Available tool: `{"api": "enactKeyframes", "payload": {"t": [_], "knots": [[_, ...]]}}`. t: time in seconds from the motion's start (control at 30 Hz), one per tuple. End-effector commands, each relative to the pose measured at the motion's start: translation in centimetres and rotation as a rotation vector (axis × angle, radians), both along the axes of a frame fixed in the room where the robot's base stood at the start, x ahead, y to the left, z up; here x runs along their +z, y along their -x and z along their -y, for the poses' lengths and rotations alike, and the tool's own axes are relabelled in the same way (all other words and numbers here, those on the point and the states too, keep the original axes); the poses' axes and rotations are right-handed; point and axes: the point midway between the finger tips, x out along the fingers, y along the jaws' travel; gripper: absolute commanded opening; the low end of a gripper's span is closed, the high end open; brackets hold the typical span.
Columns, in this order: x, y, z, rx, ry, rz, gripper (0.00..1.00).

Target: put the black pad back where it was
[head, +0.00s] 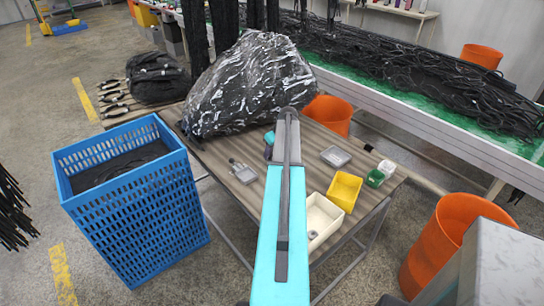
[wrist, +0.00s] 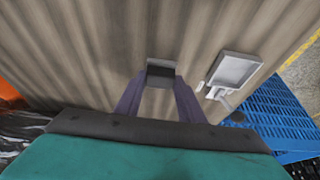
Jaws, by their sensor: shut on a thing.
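In the wrist view my gripper (wrist: 160,80) points down at the grooved table top, its two fingers closed in on a small dark thing, which looks like the black pad (wrist: 160,71). A lighter grey strip shows along the pad's far edge; I cannot tell whether it is part of the pad or something behind it. I cannot tell whether the pad touches the table.
The small table (head: 213,160) carries a grey tray with a tool (head: 242,172), another grey tray (head: 335,157), a white bin (head: 321,222), a yellow bin (head: 344,190) and a large black-and-white wrapped bundle (head: 250,85). A blue crate (head: 140,215) stands left. Orange buckets (head: 445,240) stand right.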

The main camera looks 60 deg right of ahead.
Motion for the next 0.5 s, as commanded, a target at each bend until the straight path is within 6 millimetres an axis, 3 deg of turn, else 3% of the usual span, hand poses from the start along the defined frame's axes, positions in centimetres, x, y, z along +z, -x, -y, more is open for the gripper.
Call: {"api": "enactKeyframes", "payload": {"t": [0.3, 0.5], "knots": [[-2.5, 0.0, 0.0, -0.001, 0.0, 0.0, 0.14], [-2.7, 0.0, 0.0, 0.0, 0.0, 0.001, 0.14]]}}
